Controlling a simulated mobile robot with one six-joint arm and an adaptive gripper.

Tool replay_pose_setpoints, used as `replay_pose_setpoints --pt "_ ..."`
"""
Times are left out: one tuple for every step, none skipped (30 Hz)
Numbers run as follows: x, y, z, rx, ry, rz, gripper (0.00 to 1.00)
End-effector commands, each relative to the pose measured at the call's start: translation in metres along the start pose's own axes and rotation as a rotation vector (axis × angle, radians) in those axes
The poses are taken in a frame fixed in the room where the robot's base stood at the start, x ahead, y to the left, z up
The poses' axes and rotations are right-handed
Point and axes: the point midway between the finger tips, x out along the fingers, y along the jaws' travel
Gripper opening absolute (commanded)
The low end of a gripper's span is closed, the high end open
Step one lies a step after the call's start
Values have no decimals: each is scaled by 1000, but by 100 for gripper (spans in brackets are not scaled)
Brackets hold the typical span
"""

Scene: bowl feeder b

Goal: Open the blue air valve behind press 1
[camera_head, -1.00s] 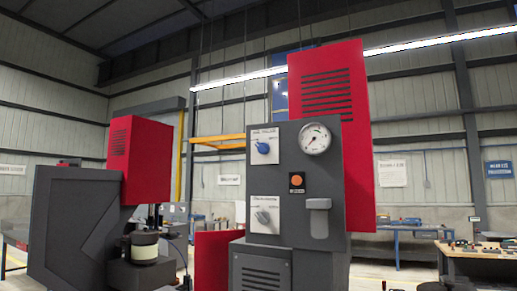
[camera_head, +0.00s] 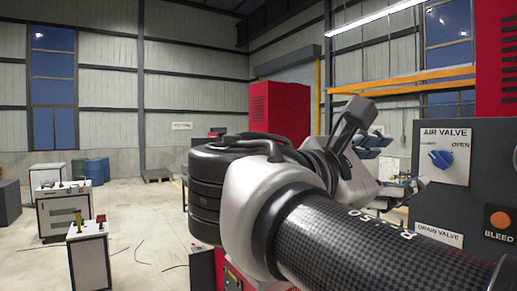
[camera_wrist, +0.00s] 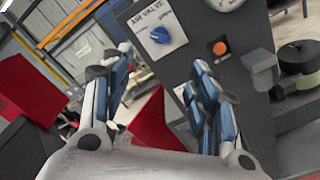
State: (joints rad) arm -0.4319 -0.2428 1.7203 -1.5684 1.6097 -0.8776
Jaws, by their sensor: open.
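The blue air valve knob (camera_head: 440,159) sits on a white plate marked AIR VALVE, on a dark grey panel (camera_head: 490,170) at the right of the head view. OPEN is printed at the plate's upper right; the knob's pointer seems turned left, away from it. The knob also shows in the wrist view (camera_wrist: 159,34), near the top. My gripper (camera_head: 408,162) is in front of and left of the plate in the head view. In the wrist view my gripper (camera_wrist: 160,62) has its fingers spread and empty, with the knob beyond them, apart from both. My arm hides the panel's lower left.
An orange BLEED button (camera_head: 500,219) and a DRAIN VALVE plate (camera_head: 437,235) are below the knob. A gauge (camera_wrist: 226,3) is above the button in the wrist view. Red housings (camera_head: 280,112) stand behind. Open floor lies at left, beyond small white cabinets (camera_head: 88,258).

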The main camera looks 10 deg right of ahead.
Motion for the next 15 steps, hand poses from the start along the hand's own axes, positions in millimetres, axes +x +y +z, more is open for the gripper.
replay_pose_setpoints --pt "2 2 2 -3 -8 3 55" --pt "4 2 3 -4 -10 3 55" --pt "7 2 3 -4 -11 3 55" --pt "11 1 3 -4 -12 1 55" --pt "15 1 2 -3 -11 1 55" --pt "21 1 3 -3 -12 0 55" --pt "26 0 3 -3 -12 0 55" --pt "32 0 3 -3 -12 -1 55" --pt "40 0 3 -3 -13 -2 55" --pt "46 0 3 -3 -12 -2 55" --pt "52 0 3 -3 -11 -2 55" --pt "61 0 4 -2 -11 -2 55" --pt "67 0 3 -3 -12 -3 55" --pt "74 0 3 -4 -11 -3 55" --pt "82 0 3 -4 -11 -3 55"
